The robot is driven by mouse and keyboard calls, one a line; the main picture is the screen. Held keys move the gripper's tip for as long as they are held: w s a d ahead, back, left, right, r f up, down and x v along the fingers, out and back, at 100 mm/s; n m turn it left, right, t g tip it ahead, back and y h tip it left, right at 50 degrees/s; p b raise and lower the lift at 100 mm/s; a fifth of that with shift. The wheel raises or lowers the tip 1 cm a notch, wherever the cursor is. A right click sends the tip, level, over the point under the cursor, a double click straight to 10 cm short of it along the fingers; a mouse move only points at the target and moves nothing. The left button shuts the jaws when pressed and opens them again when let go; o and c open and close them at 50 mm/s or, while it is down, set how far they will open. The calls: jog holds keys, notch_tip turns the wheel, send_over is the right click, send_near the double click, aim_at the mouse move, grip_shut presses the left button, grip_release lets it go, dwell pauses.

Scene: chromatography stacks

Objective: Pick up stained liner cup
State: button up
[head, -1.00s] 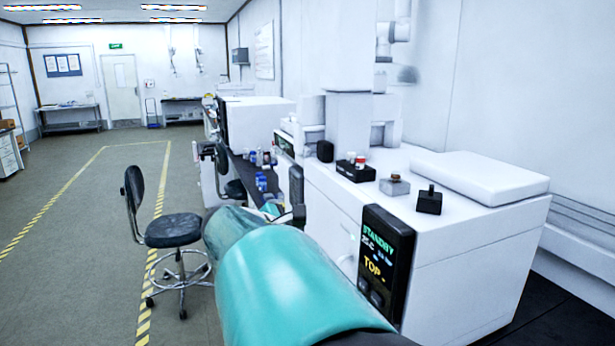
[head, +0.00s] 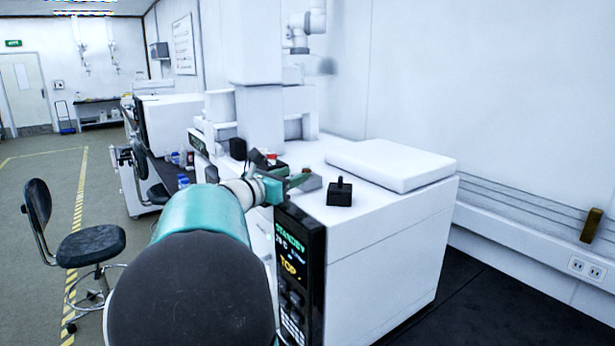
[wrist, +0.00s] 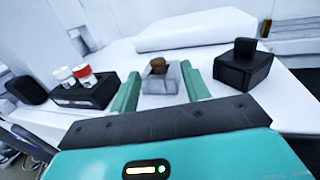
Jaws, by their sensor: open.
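A small brown-stained cup (wrist: 158,65) sits in the top of a squat grey block (wrist: 162,84) on the white instrument's top. I take it to be the stained liner cup. In the head view the grey block (head: 313,183) shows just past my gripper (head: 282,171), which partly covers that area. In the wrist view my gripper (wrist: 160,73) is open and empty. Its two teal fingers frame the block and cup, one on each side. The cup appears beyond the fingertips; I cannot tell the exact gap.
Left of the cup, a black rack (wrist: 88,94) holds vials with white and red caps. A black block with a knob (wrist: 243,66) stands to the right. A white slab (head: 390,164) lies behind. The instrument's display panel (head: 294,262) faces front. A stool (head: 85,240) stands left.

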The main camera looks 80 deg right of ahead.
aim_at(303, 170)
jog(key=x, duration=0.8)
jog(key=shift+w+d+f, duration=0.1)
jog(key=shift+d, duration=0.2)
grip_shut()
